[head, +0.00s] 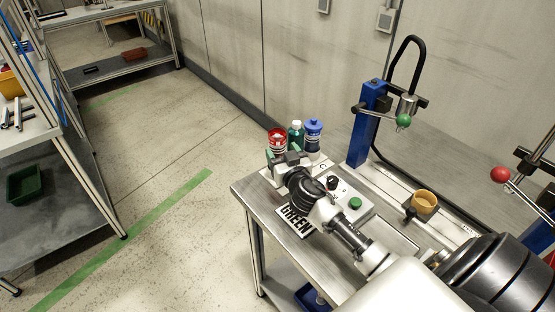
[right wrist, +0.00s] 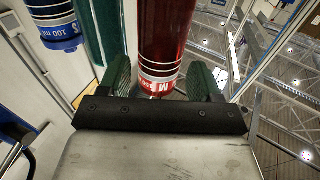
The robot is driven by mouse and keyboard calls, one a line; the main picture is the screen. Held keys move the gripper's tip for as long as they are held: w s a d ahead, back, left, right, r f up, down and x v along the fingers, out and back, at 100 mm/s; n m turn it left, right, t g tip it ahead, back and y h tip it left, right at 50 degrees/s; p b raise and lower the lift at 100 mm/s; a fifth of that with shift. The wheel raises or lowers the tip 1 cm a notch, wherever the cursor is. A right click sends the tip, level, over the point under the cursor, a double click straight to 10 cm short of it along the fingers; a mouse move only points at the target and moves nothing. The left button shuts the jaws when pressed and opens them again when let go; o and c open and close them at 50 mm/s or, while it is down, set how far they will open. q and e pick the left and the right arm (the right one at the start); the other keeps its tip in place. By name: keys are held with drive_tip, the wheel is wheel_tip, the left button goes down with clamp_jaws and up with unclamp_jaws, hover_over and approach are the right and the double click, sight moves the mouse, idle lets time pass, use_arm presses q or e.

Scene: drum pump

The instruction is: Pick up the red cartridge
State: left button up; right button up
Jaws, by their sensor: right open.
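The red cartridge (head: 277,137) stands at the left end of a row on the far left part of the workbench, beside a green cartridge (head: 295,137) and a blue one (head: 313,131). My right gripper (head: 286,157) is at the near side of the row and hides the lower part of the red cartridge. In the right wrist view the red cartridge (right wrist: 166,40) shows between the two spread green fingers of my right gripper (right wrist: 163,78). I cannot tell whether either finger touches it. My left gripper is not in view.
The green (right wrist: 97,28) and blue (right wrist: 58,30) cartridges are close beside the fingers in the right wrist view. A blue press (head: 362,135) and a yellow cup (head: 425,201) stand farther right on the bench. A control box with a green button (head: 355,203) is near my arm.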

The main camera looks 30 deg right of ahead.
drive_tip(key=x, duration=0.4)
drive_tip(key=shift+c, duration=0.5)
drive_tip(key=c, duration=0.9)
drive_tip(key=shift+c, duration=0.4)
drive_tip(key=shift+r, duration=0.15)
